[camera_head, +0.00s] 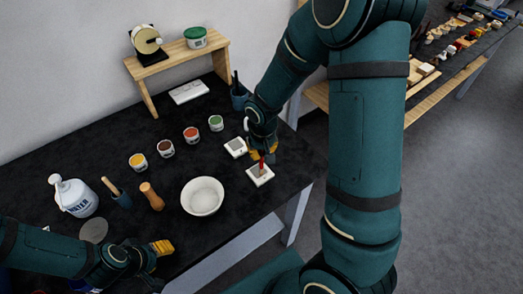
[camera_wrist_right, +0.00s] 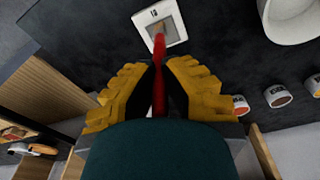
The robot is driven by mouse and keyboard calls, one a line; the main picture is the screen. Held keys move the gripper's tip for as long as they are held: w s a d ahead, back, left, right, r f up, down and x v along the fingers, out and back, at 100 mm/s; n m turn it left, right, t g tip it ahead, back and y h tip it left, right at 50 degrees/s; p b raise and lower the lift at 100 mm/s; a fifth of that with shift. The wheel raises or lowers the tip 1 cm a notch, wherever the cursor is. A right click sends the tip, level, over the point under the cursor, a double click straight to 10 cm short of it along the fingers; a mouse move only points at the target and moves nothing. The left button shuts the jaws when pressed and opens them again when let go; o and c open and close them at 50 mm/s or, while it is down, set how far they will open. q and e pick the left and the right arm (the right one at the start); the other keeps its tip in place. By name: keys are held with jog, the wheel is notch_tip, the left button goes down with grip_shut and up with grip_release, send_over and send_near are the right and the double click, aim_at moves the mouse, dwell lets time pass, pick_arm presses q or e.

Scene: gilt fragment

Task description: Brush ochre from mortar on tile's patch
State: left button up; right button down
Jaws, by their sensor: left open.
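My right gripper (camera_head: 262,152) is shut on a red-handled brush (camera_wrist_right: 159,75), held between its yellow fingers. The brush reaches down over a white square tile (camera_head: 260,175); its brownish tip is over the middle of the tile in the right wrist view (camera_wrist_right: 174,27). I cannot tell if the tip touches, and it hides much of the tile's patch. A second similar tile (camera_head: 236,147) lies just behind. The white bowl, seemingly the mortar (camera_head: 202,197), stands left of the tile; its visible inside looks pale. My left gripper (camera_head: 161,248) is open and empty near the front edge.
Paint pots in yellow (camera_head: 138,162), brown (camera_head: 166,149), orange-red (camera_head: 191,135) and green (camera_head: 216,123) stand in a row. A wooden pestle (camera_head: 152,197), a water jug (camera_head: 73,196) and a brush cup (camera_head: 239,97) stand around. A wooden shelf (camera_head: 180,57) is at the back.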

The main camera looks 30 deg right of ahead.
pick_arm(q)
jog(key=shift+s+f, duration=0.15)
jog(key=shift+f, duration=0.1)
pick_arm(e)
jog(key=shift+f, duration=0.1)
